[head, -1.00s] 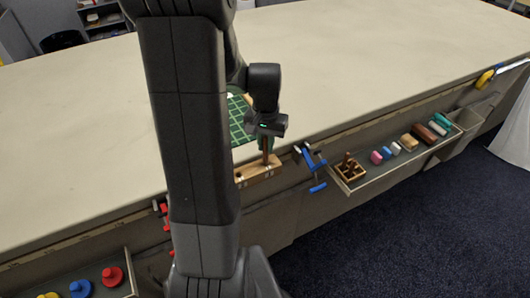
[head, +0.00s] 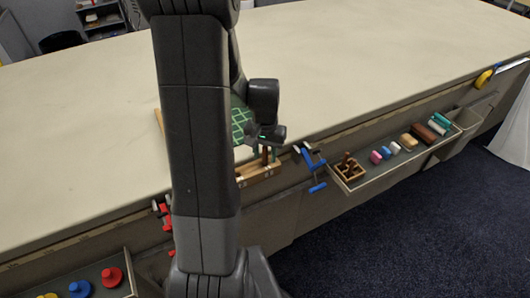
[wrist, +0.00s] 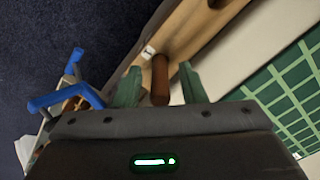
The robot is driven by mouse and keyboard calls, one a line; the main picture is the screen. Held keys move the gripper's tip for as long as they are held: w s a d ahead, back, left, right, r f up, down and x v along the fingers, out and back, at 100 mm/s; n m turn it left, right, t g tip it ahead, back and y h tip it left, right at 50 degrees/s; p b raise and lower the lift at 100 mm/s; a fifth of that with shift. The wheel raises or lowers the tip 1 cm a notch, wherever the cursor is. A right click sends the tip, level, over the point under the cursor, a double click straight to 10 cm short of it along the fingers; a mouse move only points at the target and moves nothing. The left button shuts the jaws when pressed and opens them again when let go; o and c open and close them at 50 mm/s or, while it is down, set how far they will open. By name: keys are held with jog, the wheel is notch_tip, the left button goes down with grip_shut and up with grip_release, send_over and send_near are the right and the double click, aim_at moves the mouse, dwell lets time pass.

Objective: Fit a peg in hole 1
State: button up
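A brown peg (wrist: 160,82) stands between the two green fingers of my gripper (wrist: 161,84) in the wrist view, with a visible gap on each side. My gripper is open around it. The peg's far end meets the long wooden block (wrist: 190,28), close to a small white label too blurred to read; how deep it sits is hidden. Another dark hole shows farther along the block. In the head view my gripper (head: 268,150) is just above the block (head: 258,175) at the table's front edge, and the peg (head: 265,158) shows below it.
A small wooden rack with brown pegs (head: 348,170) stands in a hanging tray with several coloured blocks. A blue clamp (head: 314,168) is on the table edge right of the block. A green gridded mat (head: 240,122) lies behind. Most of the tabletop (head: 380,70) is clear.

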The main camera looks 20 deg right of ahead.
jog(key=shift+r, duration=0.1)
notch_tip(320, 180, up, 12)
jog(key=shift+r, duration=0.1)
dwell(0.4)
jog(key=shift+f, duration=0.2)
notch_tip(320, 180, down, 12)
jog(key=shift+f, duration=0.1)
jog(key=shift+r, duration=0.9)
